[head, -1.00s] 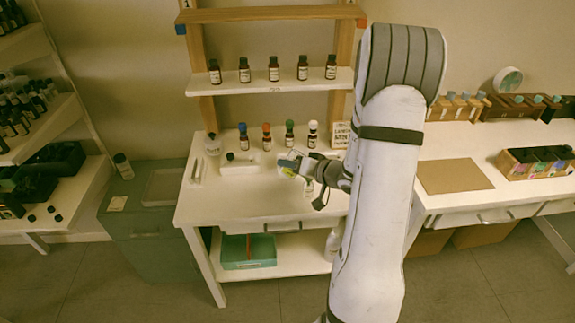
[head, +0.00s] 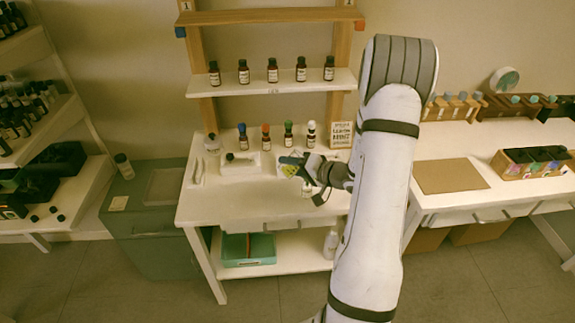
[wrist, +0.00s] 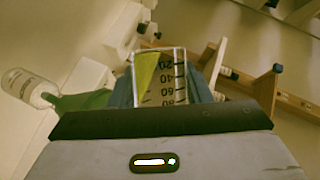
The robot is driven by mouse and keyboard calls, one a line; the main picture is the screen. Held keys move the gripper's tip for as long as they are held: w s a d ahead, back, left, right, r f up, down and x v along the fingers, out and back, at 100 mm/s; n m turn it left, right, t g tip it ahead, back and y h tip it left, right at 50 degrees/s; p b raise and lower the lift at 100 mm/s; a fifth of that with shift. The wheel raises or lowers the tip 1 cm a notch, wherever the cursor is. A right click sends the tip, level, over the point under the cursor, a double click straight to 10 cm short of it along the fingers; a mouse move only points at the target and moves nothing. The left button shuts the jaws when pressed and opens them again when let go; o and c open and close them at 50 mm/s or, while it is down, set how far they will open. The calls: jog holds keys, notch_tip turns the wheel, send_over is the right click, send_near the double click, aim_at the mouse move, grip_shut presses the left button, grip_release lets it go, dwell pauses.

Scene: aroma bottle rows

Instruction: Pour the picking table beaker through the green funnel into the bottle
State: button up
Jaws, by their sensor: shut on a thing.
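My gripper (head: 291,165) is shut on a clear beaker (wrist: 172,92) with black scale marks, above the picking table (head: 235,205). In the wrist view the beaker sits between the fingers and holds a yellow liquid. The liquid lies as a slanted wedge along one side, so the beaker is tilted. A green shape (wrist: 85,101), likely the green funnel, is left of the gripper in the wrist view, beside the mouth of a pale bottle (wrist: 28,88). In the head view a small bottle (head: 306,191) stands just below the gripper. Whether liquid is flowing cannot be told.
Bottles with blue (head: 243,136), red (head: 266,138), green (head: 288,135) and white caps (head: 311,135) stand behind the gripper. A shelf with dark bottles (head: 272,72) is above. The table's front left is clear.

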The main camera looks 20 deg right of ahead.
jog(key=shift+d+f+m+y+p, duration=0.1)
jog(key=shift+f+m+y+p, duration=0.1)
jog(key=shift+m+y+p, duration=0.4)
jog(key=shift+w+d+r+m+p, duration=0.25)
jog(key=shift+d+m+p, duration=0.25)
jog(key=shift+p, duration=0.85)
dwell(1.3)
jog(key=shift+d+r+m+y+p, duration=0.15)
jog(key=shift+r+m+y+p, duration=0.3)
jog(key=shift+p, duration=0.75)
dwell(3.6)
